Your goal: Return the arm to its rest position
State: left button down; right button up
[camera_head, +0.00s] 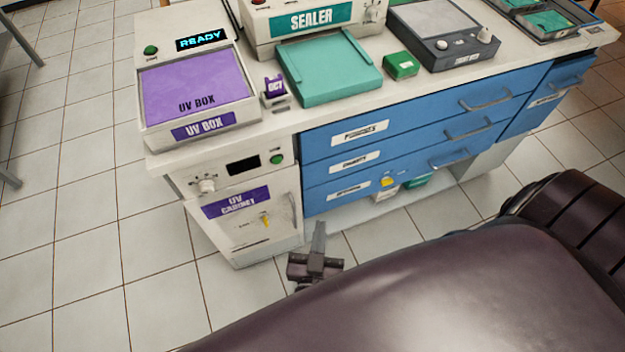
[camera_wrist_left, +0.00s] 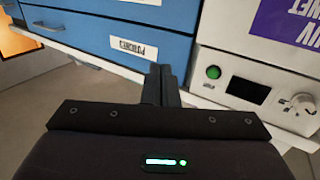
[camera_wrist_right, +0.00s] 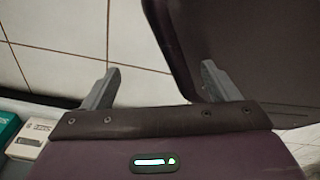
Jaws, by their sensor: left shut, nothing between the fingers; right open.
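In the left wrist view the shut fingers (camera_wrist_left: 161,82) point toward the blue drawers (camera_wrist_left: 105,38) and the white UV cabinet (camera_wrist_left: 262,70). My right gripper (camera_wrist_right: 158,78) is seen only in its own wrist view. Its two fingers are spread wide apart with nothing between them. Tiled floor and a dark padded surface lie beyond them.
A UV box (camera_head: 195,95), a sealer (camera_head: 310,20) and a teal tray (camera_head: 325,70) stand on top.

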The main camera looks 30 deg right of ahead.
pick_arm(q)
jog(key=s+a+f+g+y+p, duration=0.2)
jog(key=s+a+f+g+y, duration=0.1)
jog(key=a+f, duration=0.75)
jog(key=s+a+f+g+y+p, duration=0.1)
jog(key=s+a+f+g+y, duration=0.15)
jog(key=a+f, duration=0.85)
jog(key=s+a+f+n+g+y+p, duration=0.2)
jog(key=s+a+f+n+g+y, duration=0.2)
jog(key=s+a+f+g, duration=0.4)
jog(key=s+a+f+y, duration=0.1)
jog(key=s+a+f, duration=0.4)
jog(key=a, duration=0.5)
jog(key=shift+s+f+n, duration=0.4)
jog(key=shift+s, duration=0.95)
pick_arm(e)
jog(key=r, duration=0.1)
jog(key=s+r, duration=0.1)
jog(key=r, duration=0.3)
jog(key=shift+s+d, duration=0.1)
jog(key=shift+s, duration=0.15)
